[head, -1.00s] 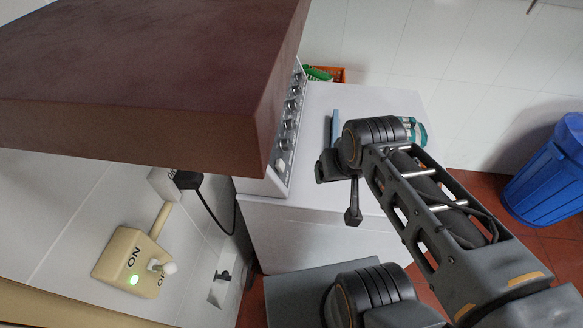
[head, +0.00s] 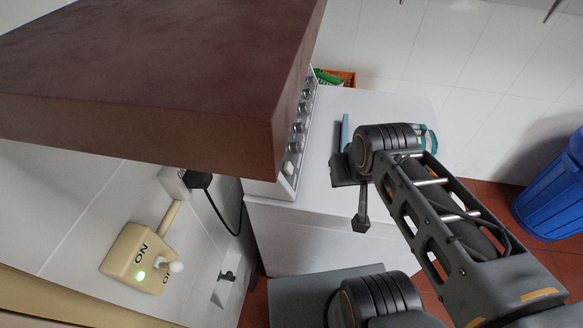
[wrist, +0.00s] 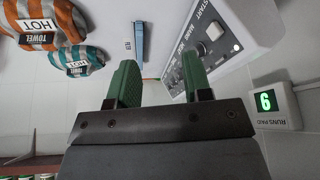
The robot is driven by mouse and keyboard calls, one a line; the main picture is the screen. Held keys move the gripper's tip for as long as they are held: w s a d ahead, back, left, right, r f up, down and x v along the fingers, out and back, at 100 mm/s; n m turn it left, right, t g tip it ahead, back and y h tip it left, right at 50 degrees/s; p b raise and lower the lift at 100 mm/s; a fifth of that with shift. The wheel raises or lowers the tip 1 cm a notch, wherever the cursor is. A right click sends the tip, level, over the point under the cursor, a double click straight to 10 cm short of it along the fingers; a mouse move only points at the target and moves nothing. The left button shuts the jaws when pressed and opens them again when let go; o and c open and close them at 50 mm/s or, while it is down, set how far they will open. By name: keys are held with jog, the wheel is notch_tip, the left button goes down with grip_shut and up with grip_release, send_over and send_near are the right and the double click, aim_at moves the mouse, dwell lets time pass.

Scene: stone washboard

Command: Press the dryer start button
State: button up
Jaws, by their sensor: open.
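The dryer (head: 300,230) is a white box with a sloped control panel (head: 296,150) along its back left edge, partly hidden by a brown slab. In the wrist view the panel (wrist: 234,50) carries a START label and a pale round start button (wrist: 214,30), with several knobs along it. The button also seems to show at the near end of the panel in the head view (head: 288,168). My gripper (wrist: 158,80) is open and empty, its two green fingers apart. The right finger overlaps the panel's knob end in the picture; contact cannot be told.
A brown slab (head: 200,135) overhangs the panel's left side. Orange and teal towels (wrist: 60,20) labelled HOT and a blue bar (wrist: 140,40) lie on the dryer top. A switch box (head: 140,262) and blue bin (head: 552,190) stand apart.

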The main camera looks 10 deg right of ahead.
grip_shut()
dwell(1.2)
